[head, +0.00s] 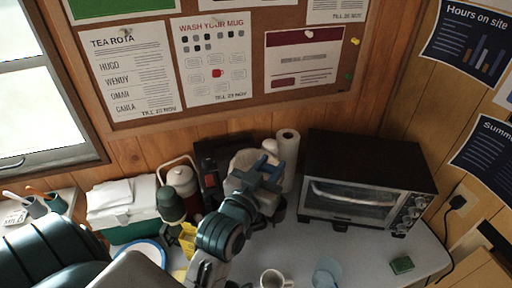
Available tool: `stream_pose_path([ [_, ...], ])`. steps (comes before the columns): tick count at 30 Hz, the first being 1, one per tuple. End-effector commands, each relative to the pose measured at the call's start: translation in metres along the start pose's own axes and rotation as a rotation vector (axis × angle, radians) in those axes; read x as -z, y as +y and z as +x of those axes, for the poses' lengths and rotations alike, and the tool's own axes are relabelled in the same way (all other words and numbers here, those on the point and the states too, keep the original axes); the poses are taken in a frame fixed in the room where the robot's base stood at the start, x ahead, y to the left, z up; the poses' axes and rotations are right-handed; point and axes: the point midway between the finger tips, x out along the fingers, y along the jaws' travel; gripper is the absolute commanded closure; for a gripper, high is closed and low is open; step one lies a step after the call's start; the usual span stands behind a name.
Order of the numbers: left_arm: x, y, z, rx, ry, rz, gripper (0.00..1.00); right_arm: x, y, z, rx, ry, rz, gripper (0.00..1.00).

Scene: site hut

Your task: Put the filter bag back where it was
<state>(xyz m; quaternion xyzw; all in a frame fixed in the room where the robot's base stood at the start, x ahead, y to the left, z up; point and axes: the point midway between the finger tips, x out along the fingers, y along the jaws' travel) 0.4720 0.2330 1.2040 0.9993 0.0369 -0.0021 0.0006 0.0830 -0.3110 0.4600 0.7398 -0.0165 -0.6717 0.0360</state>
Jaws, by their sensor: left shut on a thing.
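A pale, rounded thing (243,159), which looks like the filter bag, shows right behind and left of the fingers. I cannot tell whether it touches anything behind it. My right gripper is not in view.
A black toaster oven (365,175) stands right of the paper roll (288,150). A dark red-and-black machine (209,165), a lidded canister (183,182) and a green-and-white box (122,208) stand left. A mug (272,279), a bluish cup (327,271) and a green item (402,265) sit in front.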

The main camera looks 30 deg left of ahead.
Motion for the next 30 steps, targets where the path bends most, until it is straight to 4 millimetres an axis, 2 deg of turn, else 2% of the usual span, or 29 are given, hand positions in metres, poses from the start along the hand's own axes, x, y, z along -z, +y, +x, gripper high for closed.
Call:
stream_pose_path([
  [1,-0.005,-0.005,0.006,-0.001,0.007,0.01,1.0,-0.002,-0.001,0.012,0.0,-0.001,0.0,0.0],
  [9,-0.009,-0.028,0.034,0.006,0.01,0.009,1.0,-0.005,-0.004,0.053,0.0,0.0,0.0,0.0],
  [10,-0.005,-0.031,0.037,0.005,0.004,0.01,1.0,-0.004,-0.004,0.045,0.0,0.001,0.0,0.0],
  [14,-0.006,-0.043,0.053,0.006,0.002,0.01,1.0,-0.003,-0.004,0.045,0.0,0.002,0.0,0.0],
  [16,-0.003,-0.051,0.063,0.006,0.0,0.01,1.0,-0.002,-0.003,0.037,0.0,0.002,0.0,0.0],
  [24,-0.008,-0.084,0.105,0.007,-0.001,0.005,1.0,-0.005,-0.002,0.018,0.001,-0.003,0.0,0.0],
  [30,-0.015,-0.092,0.116,0.006,-0.001,0.0,1.0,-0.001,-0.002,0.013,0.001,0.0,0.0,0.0],
])
